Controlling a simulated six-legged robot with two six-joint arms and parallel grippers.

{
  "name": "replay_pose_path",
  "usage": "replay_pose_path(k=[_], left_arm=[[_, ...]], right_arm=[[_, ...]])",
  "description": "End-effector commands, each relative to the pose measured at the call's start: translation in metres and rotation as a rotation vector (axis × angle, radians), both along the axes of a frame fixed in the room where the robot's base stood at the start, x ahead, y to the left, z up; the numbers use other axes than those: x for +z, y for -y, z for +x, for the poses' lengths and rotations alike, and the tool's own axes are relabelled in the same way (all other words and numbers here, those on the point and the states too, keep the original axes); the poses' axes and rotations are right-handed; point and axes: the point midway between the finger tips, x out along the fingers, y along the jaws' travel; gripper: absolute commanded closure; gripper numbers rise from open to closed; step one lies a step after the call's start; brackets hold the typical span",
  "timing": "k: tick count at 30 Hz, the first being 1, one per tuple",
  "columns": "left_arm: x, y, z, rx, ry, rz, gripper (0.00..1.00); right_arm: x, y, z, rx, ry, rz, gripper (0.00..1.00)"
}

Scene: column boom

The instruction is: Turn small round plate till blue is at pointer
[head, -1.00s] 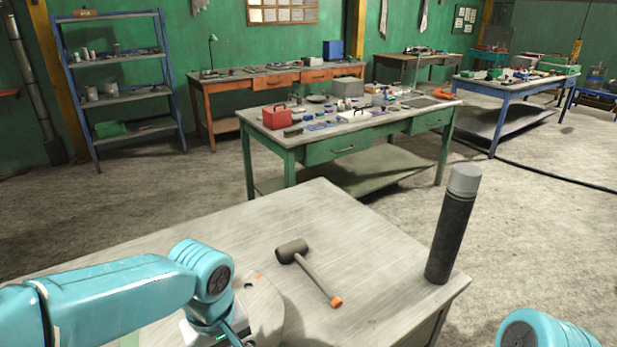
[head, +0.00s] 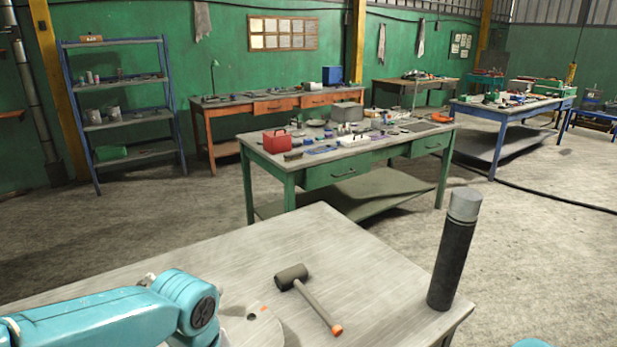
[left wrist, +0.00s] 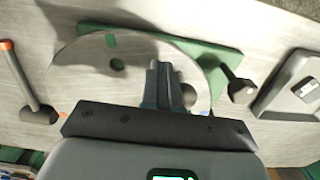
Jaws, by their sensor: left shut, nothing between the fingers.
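The small round plate (left wrist: 80,75) is grey and lies flat over a green base (left wrist: 215,55) in the left wrist view. A green mark (left wrist: 111,40) is at its far rim and an orange mark (left wrist: 63,114) at its near left rim. A dark piece (left wrist: 238,88), perhaps the pointer, is at the plate's right. My left gripper (left wrist: 163,68) is shut and empty over the plate; contact is unclear. In the head view the plate (head: 262,332) shows only partly, behind my left arm. My right gripper is out of view.
A mallet (head: 310,300) lies beside the plate on the grey table (head: 370,265). A dark cylinder with a grey top (head: 453,250) stands at the table's right corner. A pale device (left wrist: 290,90) is right of the plate in the wrist view. Other workbenches stand farther back.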

Motion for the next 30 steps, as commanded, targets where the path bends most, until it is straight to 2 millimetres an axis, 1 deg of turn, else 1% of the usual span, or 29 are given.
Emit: replay_pose_path(k=[5, 15, 26, 30], left_arm=[[0.000, -0.003, -0.001, 0.001, 0.001, -0.001, 1.00], [0.000, -0.017, -0.004, 0.001, 0.000, 0.000, 1.00], [0.000, -0.016, -0.004, 0.000, 0.000, 0.000, 1.00], [0.000, -0.013, -0.004, -0.001, 0.001, -0.001, 1.00]], right_arm=[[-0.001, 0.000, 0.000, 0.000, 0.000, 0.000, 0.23], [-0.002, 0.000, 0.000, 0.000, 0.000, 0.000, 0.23], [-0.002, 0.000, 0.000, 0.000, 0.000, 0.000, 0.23], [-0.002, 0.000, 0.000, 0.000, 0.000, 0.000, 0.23]])
